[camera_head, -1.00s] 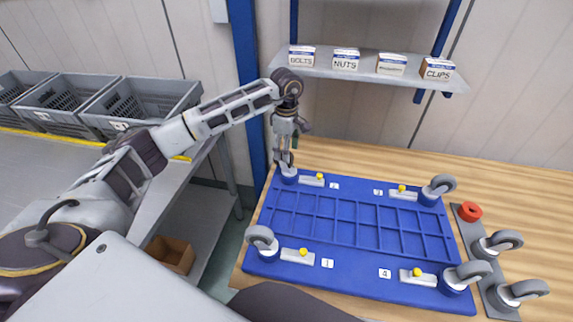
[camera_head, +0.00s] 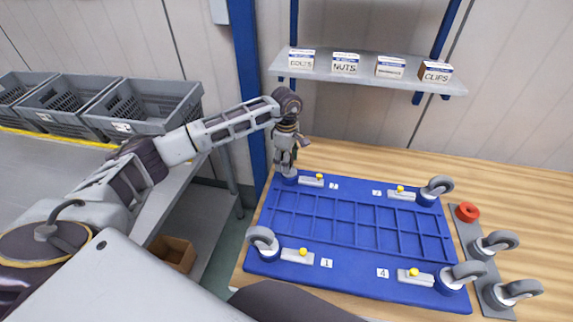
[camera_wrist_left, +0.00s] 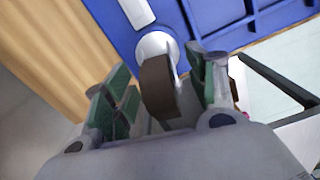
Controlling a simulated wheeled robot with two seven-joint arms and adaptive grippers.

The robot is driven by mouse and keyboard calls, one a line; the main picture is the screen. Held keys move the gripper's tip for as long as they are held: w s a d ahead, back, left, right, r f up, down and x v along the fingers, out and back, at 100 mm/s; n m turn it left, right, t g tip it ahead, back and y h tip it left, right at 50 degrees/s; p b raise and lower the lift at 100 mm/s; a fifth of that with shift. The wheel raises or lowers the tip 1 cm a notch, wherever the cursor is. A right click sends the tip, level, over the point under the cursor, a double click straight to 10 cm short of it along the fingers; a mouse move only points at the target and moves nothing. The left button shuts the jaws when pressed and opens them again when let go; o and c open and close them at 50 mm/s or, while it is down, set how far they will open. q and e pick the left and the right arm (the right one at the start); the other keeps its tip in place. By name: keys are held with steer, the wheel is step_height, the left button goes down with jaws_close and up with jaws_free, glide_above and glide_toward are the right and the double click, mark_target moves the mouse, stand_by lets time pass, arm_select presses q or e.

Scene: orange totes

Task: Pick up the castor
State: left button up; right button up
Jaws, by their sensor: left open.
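My left gripper (camera_head: 285,163) points down at the far left corner of the blue board (camera_head: 347,262), near label 2. It is open. In the left wrist view, the fingers of the left gripper (camera_wrist_left: 163,98) stand on either side of a castor (camera_wrist_left: 157,84) with a dark wheel and pale round base. A gap shows on the left of the wheel; I cannot tell whether the right finger touches it. In the head view the gripper hides most of this castor. Other castors stand at the near left (camera_head: 263,239), far right (camera_head: 437,186) and near right (camera_head: 462,275) corners.
Yellow-knobbed latches (camera_head: 300,255) sit beside the corners. A grey strip (camera_head: 471,242) on the right holds a red ring (camera_head: 467,212) and two castors (camera_head: 497,242). A shelf (camera_head: 350,71) with small boxes hangs behind. Grey crates (camera_head: 145,105) stand on the left bench.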

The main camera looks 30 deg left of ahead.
arm_select(q)
steer(key=shift+f, duration=0.6)
steer(key=shift+c, duration=0.5)
jaws_close()
